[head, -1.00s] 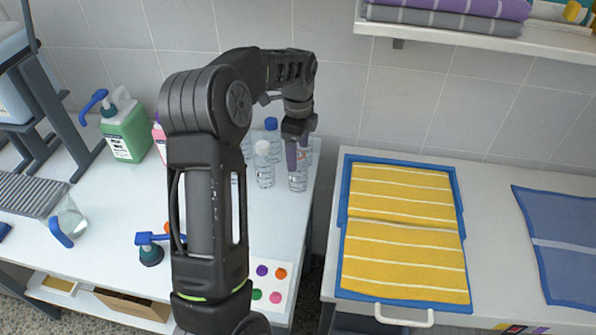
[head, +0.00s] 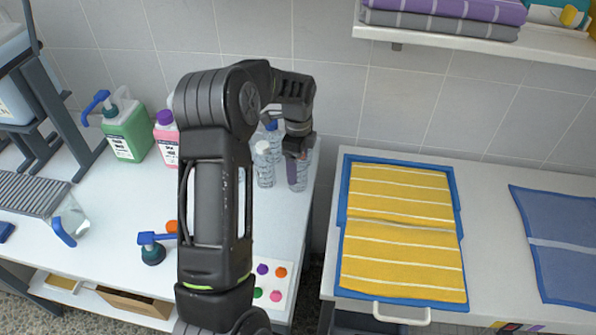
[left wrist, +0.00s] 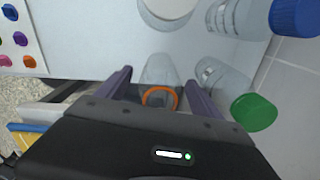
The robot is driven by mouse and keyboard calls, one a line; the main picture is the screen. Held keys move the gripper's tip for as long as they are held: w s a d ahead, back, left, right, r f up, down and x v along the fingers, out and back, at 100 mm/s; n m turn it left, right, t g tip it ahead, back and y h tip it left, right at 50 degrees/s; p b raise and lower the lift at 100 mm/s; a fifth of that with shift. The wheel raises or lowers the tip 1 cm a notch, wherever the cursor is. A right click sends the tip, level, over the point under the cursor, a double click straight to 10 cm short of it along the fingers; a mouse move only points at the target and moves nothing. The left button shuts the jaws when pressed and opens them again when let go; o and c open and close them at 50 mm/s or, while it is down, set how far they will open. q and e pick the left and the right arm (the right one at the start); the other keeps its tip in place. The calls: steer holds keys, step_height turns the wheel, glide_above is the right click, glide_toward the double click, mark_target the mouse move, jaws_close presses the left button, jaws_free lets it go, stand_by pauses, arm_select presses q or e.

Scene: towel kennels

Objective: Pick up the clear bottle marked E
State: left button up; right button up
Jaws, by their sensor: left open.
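My left gripper (head: 298,156) points down over the clear bottles at the right end of the white bench. In the left wrist view its two purple fingers (left wrist: 159,78) are apart, with a clear bottle (left wrist: 160,68) with an orange ring at its neck between them. That bottle's lower part shows under the gripper in the head view (head: 297,180). Beside it are a green-capped clear bottle (left wrist: 222,82), a blue-capped one (left wrist: 240,17) and a white-capped one (head: 264,168). I cannot read a letter E on any bottle. My right gripper is not in view.
A green jug (head: 126,132) and a pink bottle (head: 165,136) stand further left. A card with coloured dots (head: 268,284) lies near the bench front. A blue tray with yellow towels (head: 402,230) is on the right-hand counter, past a gap.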

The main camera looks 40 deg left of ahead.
arm_select(q)
steer(key=c, duration=1.4)
steer(key=shift+r, duration=0.1)
steer(key=shift+c, duration=0.2)
step_height(320, 180, up, 10)
steer(key=shift+f+b, duration=0.1)
steer(key=shift+b, duration=0.7)
